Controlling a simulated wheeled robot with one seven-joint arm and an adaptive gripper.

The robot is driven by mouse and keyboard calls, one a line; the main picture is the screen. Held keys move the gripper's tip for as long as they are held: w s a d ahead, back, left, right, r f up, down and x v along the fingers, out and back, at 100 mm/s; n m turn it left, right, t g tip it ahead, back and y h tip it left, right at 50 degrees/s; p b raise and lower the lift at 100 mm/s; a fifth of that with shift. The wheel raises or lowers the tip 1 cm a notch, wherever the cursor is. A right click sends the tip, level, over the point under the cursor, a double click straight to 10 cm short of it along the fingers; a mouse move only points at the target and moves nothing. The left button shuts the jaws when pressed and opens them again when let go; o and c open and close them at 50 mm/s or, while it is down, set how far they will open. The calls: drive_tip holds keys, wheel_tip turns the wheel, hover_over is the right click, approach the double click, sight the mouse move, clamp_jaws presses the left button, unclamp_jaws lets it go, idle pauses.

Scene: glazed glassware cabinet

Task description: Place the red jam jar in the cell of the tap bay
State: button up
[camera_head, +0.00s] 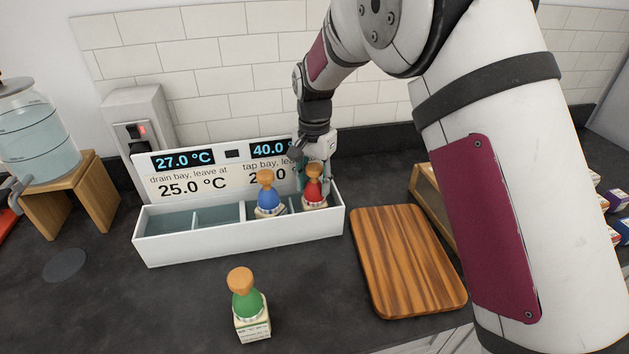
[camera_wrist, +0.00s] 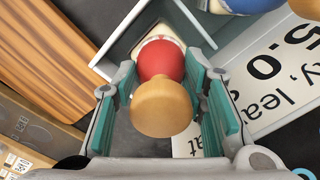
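The red jam jar (camera_head: 314,190), with a round wooden-coloured top, stands in the right-end cell of the white two-bay tray (camera_head: 240,246), under the "tap bay" sign. In the wrist view the red jar (camera_wrist: 160,62) is between the teal finger pads, with its top towards the camera. My gripper (camera_wrist: 162,85) is open around the jar, with narrow gaps showing at its sides. In the head view my gripper (camera_head: 316,165) reaches down from behind the jar and is partly hidden by it. The jar's base is partly hidden by the tray's front wall.
A blue jar (camera_head: 267,196) stands in the cell just left of the red one. The left cells look empty. A green jar (camera_head: 246,304) stands on the counter in front. A striped wooden board (camera_head: 406,260) lies right of the tray. A water dispenser (camera_head: 36,128) stands at left.

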drive_tip(key=shift+r, duration=0.1)
wheel_tip(320, 180, up, 11)
drive_tip(key=shift+r+b, duration=0.2)
drive_tip(key=shift+b, duration=0.8)
drive_tip(key=shift+r, duration=0.35)
drive_tip(key=shift+r, duration=0.1)
drive_tip(key=s+d+r+n+t, duration=0.25)
drive_tip(key=s+d+r, duration=0.65)
drive_tip(key=s+d, duration=0.45)
drive_tip(key=s+d+f+n+t, duration=0.1)
drive_tip(key=s+d, duration=0.3)
drive_tip(key=s, duration=0.4)
drive_tip(key=s+d+f+n+t, duration=0.1)
drive_tip(key=s+d+f, duration=0.3)
drive_tip(key=s, duration=0.5)
drive_tip(key=shift+d+n+t, duration=0.3)
drive_tip(key=shift+n+t, duration=0.05)
drive_tip(key=shift+n, duration=0.3)
